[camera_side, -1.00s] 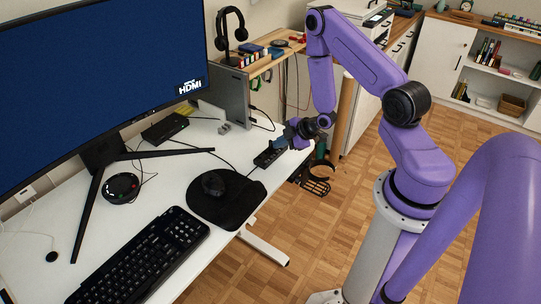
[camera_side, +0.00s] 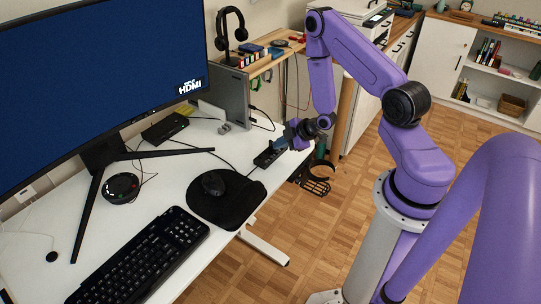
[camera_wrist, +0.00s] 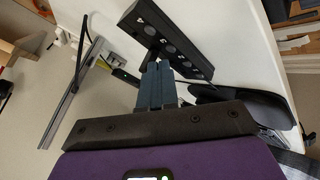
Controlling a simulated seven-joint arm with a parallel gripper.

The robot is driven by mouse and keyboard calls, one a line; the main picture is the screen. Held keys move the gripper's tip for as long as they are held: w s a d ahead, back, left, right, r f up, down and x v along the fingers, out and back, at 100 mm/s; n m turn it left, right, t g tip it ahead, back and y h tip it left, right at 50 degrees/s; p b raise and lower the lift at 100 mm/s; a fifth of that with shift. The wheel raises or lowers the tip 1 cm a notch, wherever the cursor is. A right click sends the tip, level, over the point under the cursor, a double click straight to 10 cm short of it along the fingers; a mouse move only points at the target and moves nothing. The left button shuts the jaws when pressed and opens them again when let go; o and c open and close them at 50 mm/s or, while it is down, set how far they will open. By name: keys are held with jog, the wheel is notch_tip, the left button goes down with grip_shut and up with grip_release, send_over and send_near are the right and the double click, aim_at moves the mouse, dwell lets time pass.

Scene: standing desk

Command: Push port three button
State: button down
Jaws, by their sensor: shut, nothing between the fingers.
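A black switch box (camera_side: 268,155) with a row of several round buttons lies near the right edge of the white desk. In the wrist view the box (camera_wrist: 140,20) runs diagonally, with numbers beside its buttons. My gripper (camera_side: 278,145) is at the box in the side view. In the wrist view its blue fingers (camera_wrist: 158,68) are shut together with nothing between them. Their tips are at the edge of the box, by the middle of the button row, and hide part of it. I cannot tell whether they touch a button.
A black mouse (camera_side: 213,184) rests on a dark mouse pad (camera_side: 232,205), left of the box. A grey upright case (camera_side: 231,100) stands behind, with cables near it. The keyboard (camera_side: 145,255) and monitor (camera_side: 90,75) are farther left. The desk's right edge is close to my gripper.

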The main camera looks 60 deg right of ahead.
jog(key=shift+f, duration=0.3)
jog(key=shift+f, duration=0.2)
dwell(0.5)
jog(key=shift+r, duration=0.7)
jog(key=shift+r, duration=3)
